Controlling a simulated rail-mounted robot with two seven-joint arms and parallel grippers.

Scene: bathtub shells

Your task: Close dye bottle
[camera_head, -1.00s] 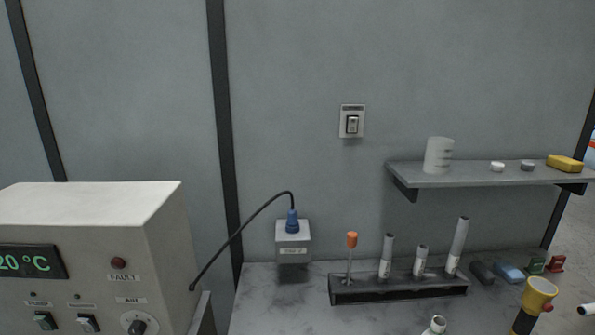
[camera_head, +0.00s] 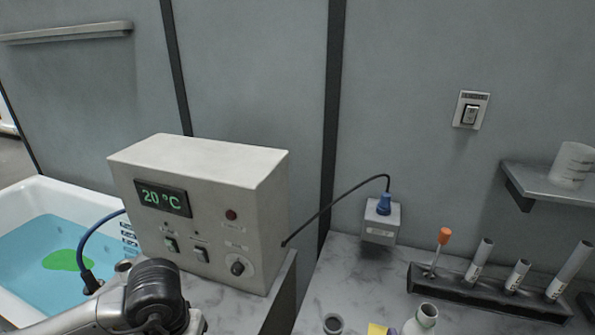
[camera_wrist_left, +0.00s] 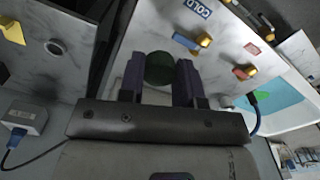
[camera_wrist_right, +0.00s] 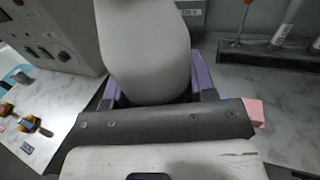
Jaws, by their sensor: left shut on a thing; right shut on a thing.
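A pale grey-white bottle (camera_wrist_right: 145,45) fills the middle of the right wrist view. My right gripper (camera_wrist_right: 158,84) is shut on it, with a purple finger at each side. In the head view a white bottle neck (camera_head: 424,318) with an open top and a greenish rim shows at the bottom edge; it looks like the same bottle. My left gripper (camera_wrist_left: 159,75) is shut on a small dark green round piece (camera_wrist_left: 159,68), which looks like a cap. The cap and the left fingers do not show in the head view.
The control box (camera_head: 195,210) reads 20 °C. Left of it, a tub (camera_head: 20,215) holds blue water with a green patch. A tube rack (camera_head: 480,290) and a plugged-in socket box (camera_head: 381,222) stand on the right counter. A shelf (camera_head: 550,185) juts from the wall.

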